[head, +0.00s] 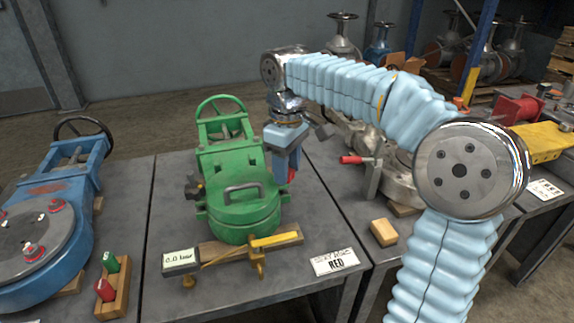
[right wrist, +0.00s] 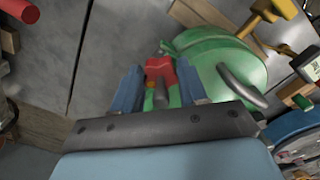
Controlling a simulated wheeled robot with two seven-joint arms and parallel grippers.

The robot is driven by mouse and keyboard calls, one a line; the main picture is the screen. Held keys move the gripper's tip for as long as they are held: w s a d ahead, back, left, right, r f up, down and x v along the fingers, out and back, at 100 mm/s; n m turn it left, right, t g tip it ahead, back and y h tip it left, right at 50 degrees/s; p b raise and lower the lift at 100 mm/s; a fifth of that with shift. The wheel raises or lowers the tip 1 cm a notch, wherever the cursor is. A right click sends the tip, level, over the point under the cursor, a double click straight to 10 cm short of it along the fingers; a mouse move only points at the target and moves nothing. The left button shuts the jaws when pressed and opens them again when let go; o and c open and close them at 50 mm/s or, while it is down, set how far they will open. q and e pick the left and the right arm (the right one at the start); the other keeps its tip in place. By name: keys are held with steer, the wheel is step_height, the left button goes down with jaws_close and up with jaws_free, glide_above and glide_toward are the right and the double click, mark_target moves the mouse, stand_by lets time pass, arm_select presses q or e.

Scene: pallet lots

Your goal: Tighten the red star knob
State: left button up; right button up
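The green valve (head: 243,205) stands on the middle table, with a handwheel at its back and a grey handle on its round cover. My right gripper (head: 284,166) points down at the valve's right side. A small red part (head: 291,176), apparently the red star knob, shows low beside its fingers and is mostly hidden. In the right wrist view the red knob (right wrist: 160,68) lies between the two blue fingertips of my right gripper (right wrist: 160,80), against the green body. The fingers flank it closely; whether they press on it is unclear. My left gripper is out of view.
A label plate reading RED (head: 335,262) lies at the table's front edge. A wooden bar with a yellow piece (head: 275,240) lies before the valve. A blue valve (head: 50,235) and a block with green and red pegs (head: 113,285) are left. A wooden block (head: 384,232) is right.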

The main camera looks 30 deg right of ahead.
steer(key=c, duration=0.5)
steer(key=shift+m, duration=0.3)
